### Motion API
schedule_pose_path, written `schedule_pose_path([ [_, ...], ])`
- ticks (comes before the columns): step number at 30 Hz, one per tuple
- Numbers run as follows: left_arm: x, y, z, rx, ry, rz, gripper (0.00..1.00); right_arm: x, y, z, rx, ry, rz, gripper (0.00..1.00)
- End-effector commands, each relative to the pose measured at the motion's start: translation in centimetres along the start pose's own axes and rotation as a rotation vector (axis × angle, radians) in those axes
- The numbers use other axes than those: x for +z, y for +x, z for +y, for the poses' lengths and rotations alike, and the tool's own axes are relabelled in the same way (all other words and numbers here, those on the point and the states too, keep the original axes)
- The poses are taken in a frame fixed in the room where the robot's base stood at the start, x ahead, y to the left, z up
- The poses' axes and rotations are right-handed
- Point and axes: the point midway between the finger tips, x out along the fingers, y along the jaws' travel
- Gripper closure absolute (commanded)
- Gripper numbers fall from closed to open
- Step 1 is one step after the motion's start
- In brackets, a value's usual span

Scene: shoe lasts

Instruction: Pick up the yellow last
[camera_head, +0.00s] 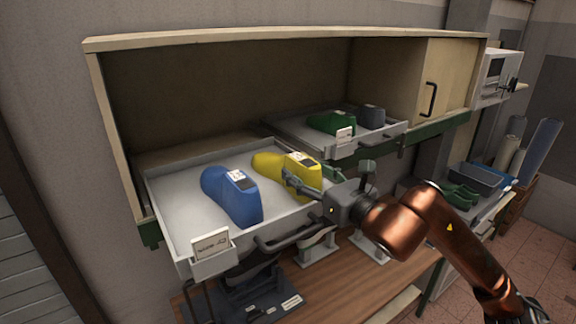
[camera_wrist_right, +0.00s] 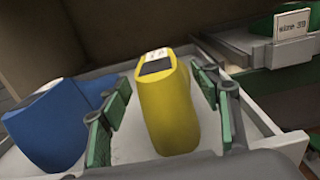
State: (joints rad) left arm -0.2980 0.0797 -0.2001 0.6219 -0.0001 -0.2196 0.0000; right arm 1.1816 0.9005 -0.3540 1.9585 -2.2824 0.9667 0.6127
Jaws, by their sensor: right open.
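The yellow last (camera_head: 270,162) lies in the front white tray (camera_head: 172,216), to the right of the blue last (camera_head: 232,197). In the wrist view the yellow last (camera_wrist_right: 168,108) stands between the fingers of my right gripper (camera_wrist_right: 158,112), with gaps on both sides. My right gripper (camera_head: 303,186) is open and reaches in from the right over the tray's right side, hiding part of the yellow last in the head view. The blue last (camera_wrist_right: 50,128) is close to the left finger in the wrist view. My left gripper is out of view.
A second tray (camera_head: 290,122) behind holds a green last (camera_head: 332,122) and a dark grey last (camera_head: 371,116). The cabinet (camera_head: 250,42) encloses the trays above and behind. A wooden bench (camera_head: 345,285) lies below. A label card (camera_head: 210,245) stands at the tray's front.

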Motion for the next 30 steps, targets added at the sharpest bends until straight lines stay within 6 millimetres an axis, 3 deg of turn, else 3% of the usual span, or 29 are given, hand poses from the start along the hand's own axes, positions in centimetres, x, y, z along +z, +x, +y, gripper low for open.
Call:
schedule_pose_path([
  [1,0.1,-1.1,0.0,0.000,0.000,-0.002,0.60,0.5,0.6,-0.2,-0.002,0.001,0.002,0.43],
  [6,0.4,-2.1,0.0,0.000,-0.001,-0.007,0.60,0.4,2.5,-0.2,-0.001,0.000,0.000,0.43],
  [15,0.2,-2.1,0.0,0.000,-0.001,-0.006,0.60,0.1,3.0,-0.2,0.000,-0.001,0.000,0.43],
  [30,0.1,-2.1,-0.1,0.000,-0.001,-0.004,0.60,0.1,3.0,-0.2,0.000,0.000,0.000,0.76],
])
